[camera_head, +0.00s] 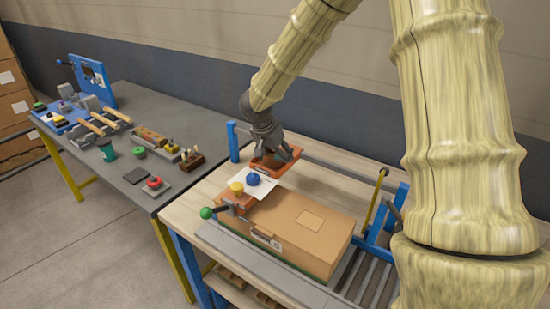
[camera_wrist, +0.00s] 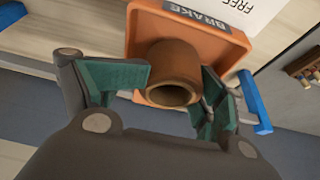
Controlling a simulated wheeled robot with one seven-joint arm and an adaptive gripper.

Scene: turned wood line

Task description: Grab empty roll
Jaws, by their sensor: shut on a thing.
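The empty roll (camera_wrist: 172,68) is a brown hollow tube with its open end facing the wrist camera. In the wrist view it stands against an orange holder (camera_wrist: 215,50) labelled BRAKE. My gripper (camera_wrist: 177,77) has its green-padded fingers on either side of the roll and is shut on it. In the head view my gripper (camera_head: 273,156) is at the orange holder (camera_head: 262,172) on the wooden bench. There the fingers mostly hide the roll. I cannot tell whether the roll is still attached to the holder.
A cardboard box (camera_head: 300,238) lies in front on the bench (camera_head: 340,170), near a blue knob (camera_head: 253,179), a yellow knob (camera_head: 237,189) and a green-knobbed lever (camera_head: 207,212). A blue post (camera_head: 232,141) stands left of my gripper. A grey table (camera_head: 170,115) with tools is further left.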

